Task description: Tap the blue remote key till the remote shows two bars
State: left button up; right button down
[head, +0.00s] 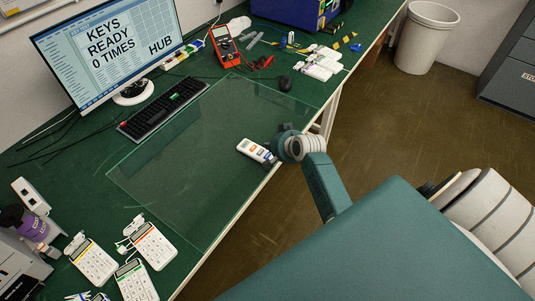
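A white remote (252,149) lies on the clear glass-like mat (190,165) near the bench's front edge. It has an orange patch and, toward its right end, a small blue patch; its display is too small to read. My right gripper (275,148) is at the remote's right end, largely hidden by my own wrist. I cannot tell whether it touches the remote, or whether its fingers are open or shut. My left gripper is not in view.
A monitor (108,50) reads "KEYS READY 0 TIMES HUB", with a black keyboard (163,108) before it. The mat's middle is clear.

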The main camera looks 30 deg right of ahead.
aim_at(265, 151)
notch_tip(265, 151, down, 2)
jog(key=shift+b, duration=0.35)
jog(key=shift+f, duration=0.1)
dwell(1.1)
jog(key=shift+f, duration=0.4)
jog(key=shift+f, duration=0.35)
dwell(0.4)
dwell(0.3)
jog(key=shift+r+p, duration=0.7)
jog(key=shift+r, duration=0.1)
